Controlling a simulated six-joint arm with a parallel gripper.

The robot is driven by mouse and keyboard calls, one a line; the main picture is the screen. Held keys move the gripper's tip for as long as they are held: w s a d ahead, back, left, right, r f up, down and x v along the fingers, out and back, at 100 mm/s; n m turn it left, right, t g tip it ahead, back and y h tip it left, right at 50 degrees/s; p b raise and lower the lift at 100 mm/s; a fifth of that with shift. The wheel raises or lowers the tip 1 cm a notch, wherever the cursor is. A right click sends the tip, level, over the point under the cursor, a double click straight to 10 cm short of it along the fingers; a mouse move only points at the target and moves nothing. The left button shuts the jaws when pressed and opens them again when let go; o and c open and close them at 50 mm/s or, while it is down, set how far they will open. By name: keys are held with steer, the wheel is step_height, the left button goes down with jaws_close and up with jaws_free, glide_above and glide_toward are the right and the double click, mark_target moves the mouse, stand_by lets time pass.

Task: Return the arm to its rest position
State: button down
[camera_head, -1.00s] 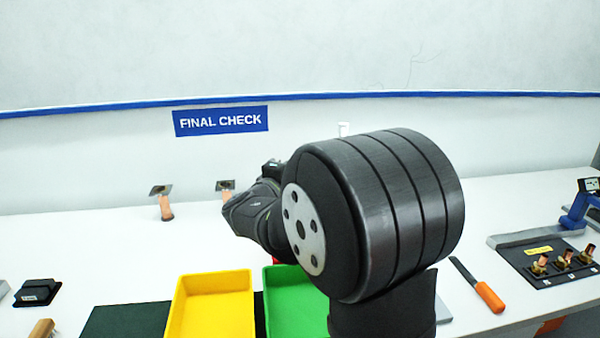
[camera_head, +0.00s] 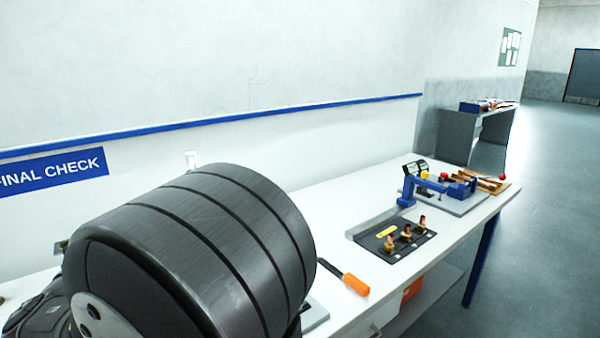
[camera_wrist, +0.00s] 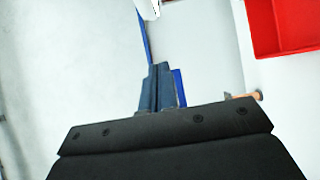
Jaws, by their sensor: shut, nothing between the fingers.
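My arm (camera_head: 200,250) fills the lower left of the head view as a large black ribbed joint housing, with part of a dark link at its left edge. The fingers do not show in the head view. In the wrist view my gripper (camera_wrist: 161,88) shows as two narrow dark blue-grey fingers above a wide black plate. The fingers lie together, shut, with nothing between them. They point towards a pale surface and appear clear of other objects.
A red bin (camera_wrist: 285,25) is upper right in the wrist view. In the head view, an orange-handled tool (camera_head: 345,277) lies beside my arm. A black board (camera_head: 395,242) with brass fittings and a blue fixture (camera_head: 420,187) stand farther right on the white bench.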

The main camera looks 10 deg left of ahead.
steer(key=w+a, duration=0.1)
steer(key=w, duration=1)
steer(key=shift+w, duration=0.3)
steer(key=shift+d, duration=0.15)
